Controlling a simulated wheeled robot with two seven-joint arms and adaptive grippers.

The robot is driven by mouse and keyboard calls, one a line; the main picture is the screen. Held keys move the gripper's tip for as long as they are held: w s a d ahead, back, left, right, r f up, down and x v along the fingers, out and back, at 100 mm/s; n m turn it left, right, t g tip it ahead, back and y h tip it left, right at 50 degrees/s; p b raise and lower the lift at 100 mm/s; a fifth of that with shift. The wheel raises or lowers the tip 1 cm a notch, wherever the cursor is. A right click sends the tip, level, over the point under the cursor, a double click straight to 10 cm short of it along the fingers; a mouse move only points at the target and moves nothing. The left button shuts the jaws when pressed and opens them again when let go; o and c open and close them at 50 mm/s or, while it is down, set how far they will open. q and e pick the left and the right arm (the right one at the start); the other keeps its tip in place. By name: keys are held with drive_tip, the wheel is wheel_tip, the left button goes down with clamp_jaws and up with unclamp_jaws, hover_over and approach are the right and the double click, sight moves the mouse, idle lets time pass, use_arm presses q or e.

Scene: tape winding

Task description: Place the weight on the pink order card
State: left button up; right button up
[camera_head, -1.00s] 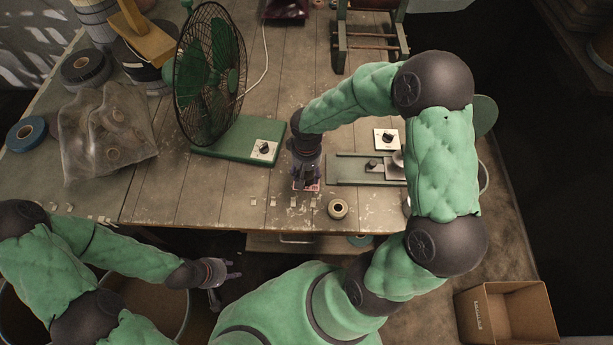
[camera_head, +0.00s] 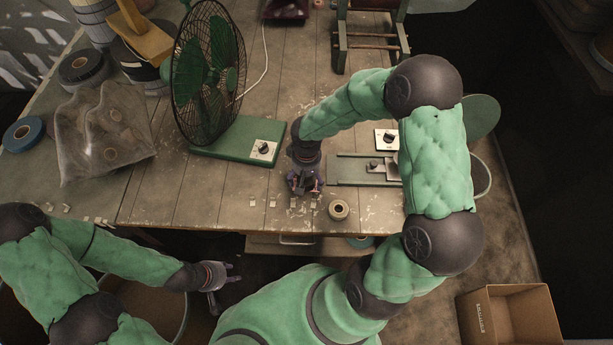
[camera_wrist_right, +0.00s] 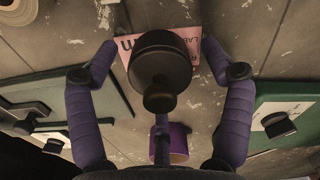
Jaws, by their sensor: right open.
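The weight (camera_wrist_right: 161,65) is a dark round body with a knob on top. In the right wrist view it stands over the pink order card (camera_wrist_right: 196,42) and appears to rest on it, covering its middle. The card's printed edges show on both sides. My right gripper (camera_wrist_right: 160,72) is open, with its purple fingers spread on either side of the weight and apart from it. In the head view the right gripper (camera_head: 306,186) is low over the table's front part and hides the card. My left gripper (camera_head: 226,277) is open and empty, off the table's front edge.
A small tape roll (camera_head: 339,210) lies right of my right gripper. A green fan base (camera_head: 238,140) stands left and a green sliding fixture (camera_head: 348,169) right. A purple roll (camera_wrist_right: 178,148) shows in the wrist view. Small tape pieces (camera_head: 271,202) line the front edge.

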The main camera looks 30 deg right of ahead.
drive_tip(key=shift+r, duration=0.1)
drive_tip(key=shift+r+p, duration=0.25)
drive_tip(key=shift+p, duration=0.05)
wheel_tip(320, 180, up, 10)
drive_tip(key=p, duration=0.3)
drive_tip(key=shift+r, duration=0.8)
